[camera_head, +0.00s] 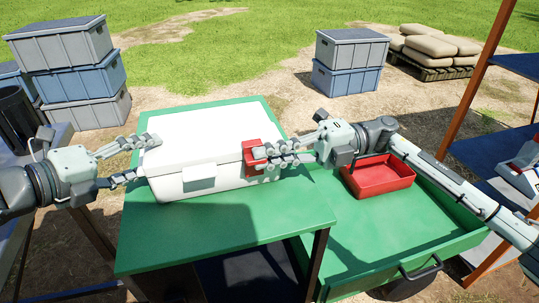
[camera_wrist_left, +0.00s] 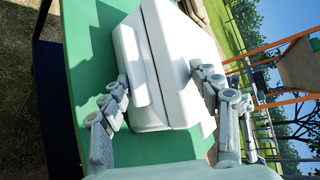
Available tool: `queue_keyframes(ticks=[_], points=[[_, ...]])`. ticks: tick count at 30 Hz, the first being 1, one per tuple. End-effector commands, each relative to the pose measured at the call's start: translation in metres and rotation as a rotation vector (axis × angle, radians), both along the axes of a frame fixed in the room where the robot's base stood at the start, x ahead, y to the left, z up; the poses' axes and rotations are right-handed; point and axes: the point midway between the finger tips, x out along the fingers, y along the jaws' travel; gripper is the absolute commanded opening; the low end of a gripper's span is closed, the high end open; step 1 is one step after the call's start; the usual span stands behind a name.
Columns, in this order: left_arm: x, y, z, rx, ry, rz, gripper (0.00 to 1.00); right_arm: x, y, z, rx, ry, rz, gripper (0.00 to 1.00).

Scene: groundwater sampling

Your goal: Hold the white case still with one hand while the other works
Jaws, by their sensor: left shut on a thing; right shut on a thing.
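The white case (camera_head: 205,130) sits lid down on the green table (camera_head: 215,235), with a pale latch plate (camera_head: 200,182) on its front. My left gripper (camera_head: 143,158) is shut on the case's left end, one finger at the back side and one at the front. The left wrist view also shows the case (camera_wrist_left: 160,75) between the two fingers of the left gripper (camera_wrist_left: 160,90). My right gripper (camera_head: 262,157) is at the case's right end, shut on a red part (camera_head: 250,150). Its fingers hide much of that part, so I cannot tell whether it is fixed to the case.
A red tray (camera_head: 378,179) stands in the green drawer-like tray (camera_head: 350,240) at the right. Stacked crates (camera_head: 85,85) stand behind left, more crates (camera_head: 350,62) at the back. A shelf (camera_head: 480,165) is at far right. The table's front is clear.

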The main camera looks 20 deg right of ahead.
Motion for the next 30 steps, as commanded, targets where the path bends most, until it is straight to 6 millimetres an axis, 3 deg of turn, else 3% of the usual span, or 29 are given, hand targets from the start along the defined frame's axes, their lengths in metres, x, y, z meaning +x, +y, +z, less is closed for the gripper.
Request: queue_keyframes(ticks=[1,5,6,11,22,30], points=[[0.000,0.003,-0.008,0.015,0.009,0.005,0.08,0.000,0.001,0.003,0.007,-0.002,0.003,0.00],[0.000,0.003,-0.008,0.015,0.009,0.005,0.08,0.000,0.001,0.003,0.007,-0.003,0.002,0.00],[0.000,0.003,-0.008,0.015,0.009,0.005,0.08,0.000,0.001,0.003,0.007,-0.003,0.002,0.09],[0.000,0.003,-0.008,0.015,0.009,0.005,0.08,0.000,0.000,0.003,0.006,-0.003,0.001,0.29],[-0.001,0.003,-0.008,0.015,0.009,0.005,0.08,0.000,-0.005,0.001,0.002,-0.002,-0.001,0.29],[-0.001,0.003,-0.008,0.015,0.009,0.004,0.08,0.001,-0.054,0.000,0.000,-0.001,-0.004,0.29]])
